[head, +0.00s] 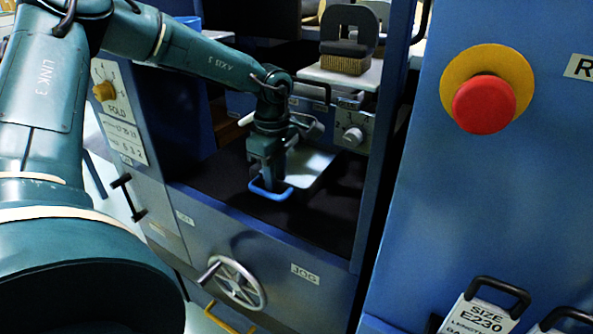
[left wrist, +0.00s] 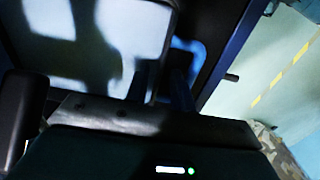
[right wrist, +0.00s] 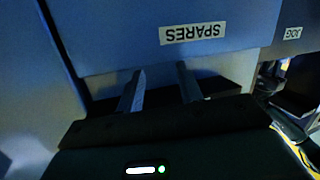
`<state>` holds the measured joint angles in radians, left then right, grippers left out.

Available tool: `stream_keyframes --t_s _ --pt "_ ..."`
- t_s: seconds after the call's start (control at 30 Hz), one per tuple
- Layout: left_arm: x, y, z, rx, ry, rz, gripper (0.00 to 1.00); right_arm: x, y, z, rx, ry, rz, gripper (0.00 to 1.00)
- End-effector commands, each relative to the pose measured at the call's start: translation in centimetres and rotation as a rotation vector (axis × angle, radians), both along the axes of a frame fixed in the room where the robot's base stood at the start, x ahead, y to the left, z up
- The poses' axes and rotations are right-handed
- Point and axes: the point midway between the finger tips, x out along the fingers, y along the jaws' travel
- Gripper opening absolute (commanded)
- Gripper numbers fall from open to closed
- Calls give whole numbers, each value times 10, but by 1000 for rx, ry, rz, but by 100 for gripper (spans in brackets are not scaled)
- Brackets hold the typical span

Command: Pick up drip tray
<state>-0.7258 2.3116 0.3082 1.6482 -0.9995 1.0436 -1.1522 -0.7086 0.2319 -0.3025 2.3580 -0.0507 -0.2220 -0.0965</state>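The drip tray (head: 314,163) is a pale tray with a blue loop handle (head: 266,193) at its front end. It lies on the dark floor of the press bay. My left gripper (head: 272,184) points down at the handle, with its fingers overlapping the loop. In the left wrist view the pale tray (left wrist: 133,28) fills the upper left and the blue handle (left wrist: 200,50) shows beside the dark fingers (left wrist: 163,85). Shadow hides whether they pinch the bar. My right gripper (right wrist: 158,80) is open and empty, away from the tray, before a panel marked SPARES.
A blue post (head: 383,130) stands right of the bay. A red stop button (head: 484,104) sits on the right panel. A handwheel (head: 235,283) is below the bay front. A brush-like block (head: 346,52) rests on a shelf behind. Dark floor lies clear around the tray.

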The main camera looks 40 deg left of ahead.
Motion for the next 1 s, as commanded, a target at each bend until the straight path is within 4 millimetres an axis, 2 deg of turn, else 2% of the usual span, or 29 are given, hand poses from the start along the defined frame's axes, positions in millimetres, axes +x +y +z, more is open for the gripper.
stream_keyframes --t_s 0.03,0.3,1.0 --pt "0 0 0 0 0 0 20 0 0 0 -1 0 0 36" --pt "0 0 1 0 0 0 0 0 0 1 -2 -1 0 36" --pt "1 0 2 0 -4 -1 0 1 -2 3 -4 -5 -3 36"
